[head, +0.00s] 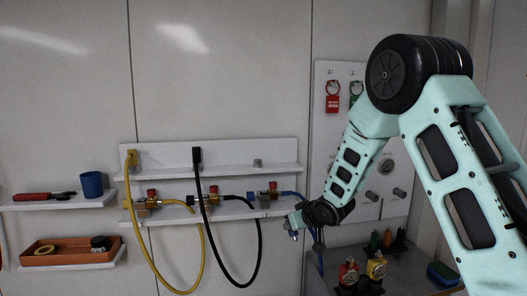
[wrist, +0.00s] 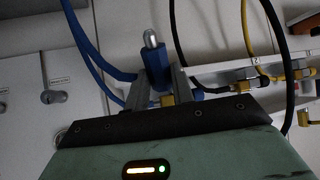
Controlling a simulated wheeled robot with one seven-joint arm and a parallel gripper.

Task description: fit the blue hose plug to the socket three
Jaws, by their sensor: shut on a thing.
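The blue hose plug (wrist: 159,71) is held between the two fingers of my gripper (wrist: 161,88) in the wrist view, its metal tip pointing away from the palm. In the head view my gripper (head: 293,228) is in front of the panel, below and right of the upper rail, and the plug is small there. The blue hose (head: 290,194) runs from the right valve to near my gripper. The rightmost socket (head: 257,162) on the upper rail stands empty; its number cannot be read. My gripper is apart from it.
A yellow plug (head: 131,160) and a black plug (head: 197,157) sit on the upper rail, their hoses hanging below. Valves (head: 270,189) line the lower shelf. Shelves with a blue cup (head: 91,184) and an orange tray (head: 70,256) are left.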

